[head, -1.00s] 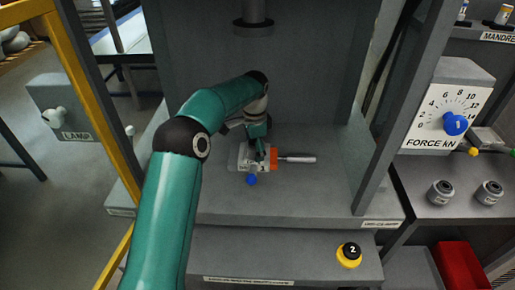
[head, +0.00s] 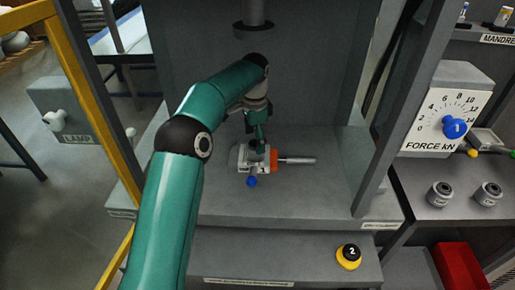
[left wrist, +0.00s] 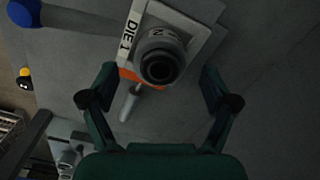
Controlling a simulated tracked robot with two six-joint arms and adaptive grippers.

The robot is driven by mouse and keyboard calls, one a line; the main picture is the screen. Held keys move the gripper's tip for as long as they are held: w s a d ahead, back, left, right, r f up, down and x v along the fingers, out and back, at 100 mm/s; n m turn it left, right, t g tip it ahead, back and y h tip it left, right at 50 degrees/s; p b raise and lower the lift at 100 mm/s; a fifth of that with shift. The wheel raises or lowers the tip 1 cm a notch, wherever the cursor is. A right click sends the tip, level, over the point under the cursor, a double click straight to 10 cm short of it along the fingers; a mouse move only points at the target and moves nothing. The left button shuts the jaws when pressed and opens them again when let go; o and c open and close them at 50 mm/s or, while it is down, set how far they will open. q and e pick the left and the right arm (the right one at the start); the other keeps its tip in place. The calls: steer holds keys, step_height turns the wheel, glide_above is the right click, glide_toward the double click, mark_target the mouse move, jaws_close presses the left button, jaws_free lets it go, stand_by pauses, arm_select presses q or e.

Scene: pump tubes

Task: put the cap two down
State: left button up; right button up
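A grey round cap (left wrist: 161,58) with a dark hole in its top and a mark that looks like a sideways 2 sits on the white plate labelled DIE 1 (left wrist: 129,30). In the head view the die block (head: 243,157) lies on the press bed, and the cap on it is mostly hidden by my gripper. My left gripper (left wrist: 157,78) is open, its fingers wide apart on either side of the cap in the wrist view. In the head view the left gripper (head: 259,140) is just above the die, holding nothing visible. My right gripper is out of view.
The press ram (head: 253,15) hangs above and behind my arm. A blue-knobbed handle (head: 252,181) and a grey rod (head: 297,160) stick out from the die. A black-topped yellow button marked 2 (head: 348,256) is at the front. Two grey caps (head: 440,194) stand on the right shelf.

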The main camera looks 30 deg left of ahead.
arm_select(q)
steer(key=shift+r+p, duration=0.3)
steer(key=shift+r, duration=1.45)
